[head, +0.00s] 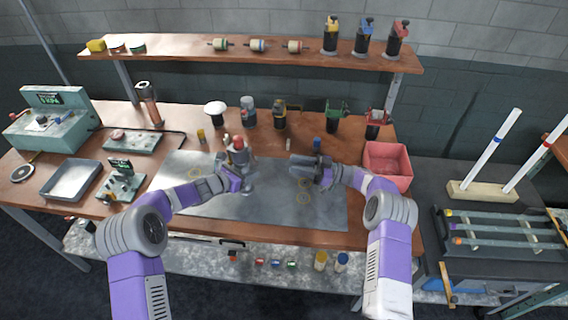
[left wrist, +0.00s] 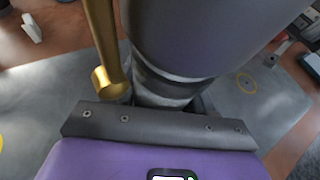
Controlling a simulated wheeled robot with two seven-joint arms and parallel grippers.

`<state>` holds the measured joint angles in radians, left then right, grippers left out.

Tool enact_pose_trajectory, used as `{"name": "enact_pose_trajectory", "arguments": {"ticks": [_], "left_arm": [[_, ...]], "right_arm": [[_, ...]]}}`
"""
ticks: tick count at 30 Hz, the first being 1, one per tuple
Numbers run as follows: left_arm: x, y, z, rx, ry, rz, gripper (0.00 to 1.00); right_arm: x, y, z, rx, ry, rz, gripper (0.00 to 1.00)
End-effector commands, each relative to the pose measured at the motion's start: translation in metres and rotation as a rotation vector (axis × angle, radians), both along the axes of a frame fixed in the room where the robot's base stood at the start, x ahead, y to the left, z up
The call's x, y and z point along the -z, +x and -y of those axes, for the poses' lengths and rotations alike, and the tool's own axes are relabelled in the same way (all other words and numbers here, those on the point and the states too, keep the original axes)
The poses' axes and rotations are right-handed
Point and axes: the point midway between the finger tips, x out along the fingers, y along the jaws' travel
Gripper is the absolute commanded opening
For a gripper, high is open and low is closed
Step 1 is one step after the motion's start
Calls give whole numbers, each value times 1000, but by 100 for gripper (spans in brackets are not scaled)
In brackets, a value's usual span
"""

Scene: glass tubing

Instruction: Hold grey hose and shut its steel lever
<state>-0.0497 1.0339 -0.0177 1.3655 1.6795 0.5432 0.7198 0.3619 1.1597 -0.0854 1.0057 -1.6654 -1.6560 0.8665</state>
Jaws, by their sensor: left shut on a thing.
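My left gripper (head: 240,176) is at the left-middle of the metal sheet (head: 278,203), at an upright grey piece with a red top (head: 237,145). In the left wrist view a wide grey cylindrical thing (left wrist: 190,35) stands right in front of my gripper's dark palm, with a ribbed steel-coloured lower part. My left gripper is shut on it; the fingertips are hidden. A brass-coloured bar (left wrist: 106,45) runs beside it on the left. I cannot make out a hose or steel lever for certain. My right gripper (head: 298,166) hangs over the sheet's right part, apart from the grey piece; its finger gap is unclear.
Several small burner-like pieces, among them a green-topped one (head: 337,113), stand along the table's back. A pink bin (head: 387,164) is at the right end. A grey tray (head: 71,180) and a teal instrument (head: 52,125) are at the left. The sheet's front part is clear.

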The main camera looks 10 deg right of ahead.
Motion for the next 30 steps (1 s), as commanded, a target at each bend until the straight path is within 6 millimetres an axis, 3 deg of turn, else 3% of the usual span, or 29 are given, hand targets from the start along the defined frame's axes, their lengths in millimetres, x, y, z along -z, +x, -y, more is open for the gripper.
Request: {"name": "enact_pose_trajectory", "arguments": {"ticks": [13,22,26,30], "left_arm": [[0,0,0,0,0,1,8],[0,0,0,0,1,1,8],[0,0,0,0,0,1,8],[0,0,0,0,0,1,8]], "right_arm": [[-1,-2,7,-1,-4,-1,40],[-5,-1,3,-2,-208,-59,40],[-4,2,-7,-3,-222,-64,40],[-5,7,-31,-5,-220,-64,40]]}}
